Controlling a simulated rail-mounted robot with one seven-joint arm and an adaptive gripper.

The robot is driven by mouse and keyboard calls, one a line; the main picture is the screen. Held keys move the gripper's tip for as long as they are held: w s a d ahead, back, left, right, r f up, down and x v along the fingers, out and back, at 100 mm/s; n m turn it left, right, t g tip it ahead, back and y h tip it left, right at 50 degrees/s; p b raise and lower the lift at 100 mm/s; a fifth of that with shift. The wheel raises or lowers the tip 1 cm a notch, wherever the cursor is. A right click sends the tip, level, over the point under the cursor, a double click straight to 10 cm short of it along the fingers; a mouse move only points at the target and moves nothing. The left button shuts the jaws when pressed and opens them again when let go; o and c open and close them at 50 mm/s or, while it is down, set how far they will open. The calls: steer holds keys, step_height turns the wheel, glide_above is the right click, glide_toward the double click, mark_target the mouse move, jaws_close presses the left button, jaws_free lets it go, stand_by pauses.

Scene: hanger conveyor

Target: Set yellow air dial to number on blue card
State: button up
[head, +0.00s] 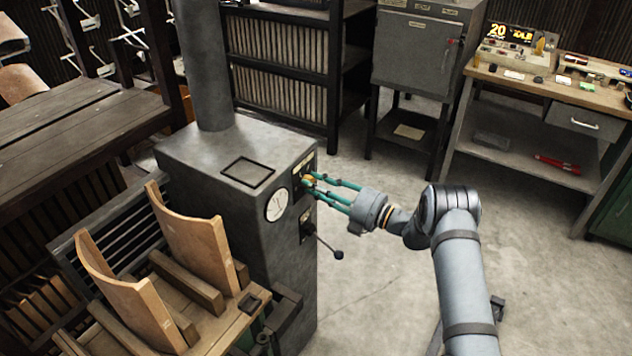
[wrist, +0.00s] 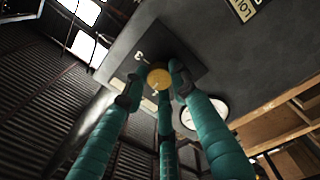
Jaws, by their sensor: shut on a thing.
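The yellow air dial (head: 308,180) is on the front face of the grey machine (head: 225,190). In the wrist view the round yellow dial (wrist: 159,78) sits on a black plate (wrist: 185,52), with what looks like a 3 beside it. My gripper (head: 312,186) has three teal fingers, shut around the dial; they also show in the wrist view (wrist: 157,85). The fingers hide the dial's sides and part of its plate. I cannot make out a pointer setting or a blue card with a number.
A white round gauge (head: 276,205) is left of the dial. A black-knobbed lever (head: 337,254) sticks out below. Wooden curved parts (head: 195,240) stand at front left. A workbench (head: 550,88) with small items is at back right. The floor right of the machine is mostly clear.

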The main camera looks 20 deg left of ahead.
steer(key=m+p, duration=0.2)
steer(key=m, duration=0.5)
steer(key=shift+s+t, duration=0.1)
steer(key=shift+t, duration=0.2)
steer(key=shift+m, duration=0.3)
steer(key=o, duration=1.2)
steer(key=shift+c, duration=0.2)
steer(key=r+v, duration=0.1)
steer(key=v, duration=1.1)
steer(key=shift+f, duration=0.35)
steer(key=shift+a, duration=0.1)
